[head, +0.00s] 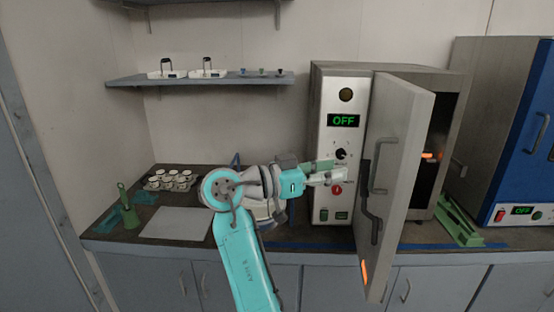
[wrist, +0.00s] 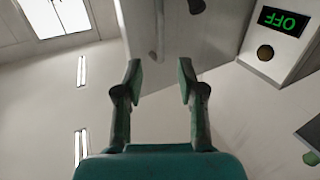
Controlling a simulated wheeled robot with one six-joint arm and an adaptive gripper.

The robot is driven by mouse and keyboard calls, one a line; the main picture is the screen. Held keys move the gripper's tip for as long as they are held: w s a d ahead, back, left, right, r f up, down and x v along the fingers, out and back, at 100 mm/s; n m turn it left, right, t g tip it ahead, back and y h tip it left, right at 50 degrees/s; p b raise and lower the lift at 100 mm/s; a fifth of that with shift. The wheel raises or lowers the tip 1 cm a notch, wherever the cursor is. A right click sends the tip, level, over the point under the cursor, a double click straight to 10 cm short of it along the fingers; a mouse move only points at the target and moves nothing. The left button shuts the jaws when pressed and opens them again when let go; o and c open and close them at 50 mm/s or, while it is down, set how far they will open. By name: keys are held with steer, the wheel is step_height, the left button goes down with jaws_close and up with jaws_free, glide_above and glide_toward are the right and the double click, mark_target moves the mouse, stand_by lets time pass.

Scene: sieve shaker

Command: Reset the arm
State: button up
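My arm reaches up from the bottom of the head view, teal and grey. My gripper (head: 330,170) points right, in front of the oven's control panel (head: 340,150), near the red button and the dial. In the wrist view my gripper (wrist: 160,85) has its two green fingers apart with nothing between them. The oven door (head: 395,170) stands open, swung out toward the front, with its handle on the outer face. It also shows beyond the fingers in the wrist view (wrist: 195,35). The display (head: 343,120) reads OFF. Whether the gripper touches the panel cannot be told.
A wall shelf (head: 200,80) with trays is at the upper left. Several small cups (head: 170,180), a green tool (head: 127,210) and a pale sheet (head: 176,224) are on the counter. A blue oven (head: 525,130) stands at right, beside a green rack (head: 458,222). The open door juts past the counter edge.

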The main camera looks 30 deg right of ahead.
steer(key=shift+f, duration=0.1)
step_height(320, 180, down, 30)
steer(key=a+n+t+y, duration=0.3)
steer(key=n+t+y, duration=0.2)
steer(key=n+t, duration=1)
steer(key=s+a+f+n+y, duration=0.45)
steer(key=s+f, duration=0.25)
steer(key=f, duration=0.3)
steer(key=s+a+f+n+t+y, duration=0.1)
steer(key=s+a+f+y, duration=0.25)
steer(key=s, duration=0.55)
steer(key=s+a+f+n+y, duration=0.2)
steer(key=s+a+y, duration=0.15)
steer(key=s, duration=0.55)
steer(key=s+a+r+m, duration=0.1)
steer(key=s+r, duration=0.3)
steer(key=s, duration=0.3)
steer(key=s+a+r+m+t+y, duration=0.1)
steer(key=s+a+r+m, duration=0.1)
steer(key=s+r, duration=0.3)
steer(key=s, duration=0.3)
steer(key=shift+s+a, duration=0.2)
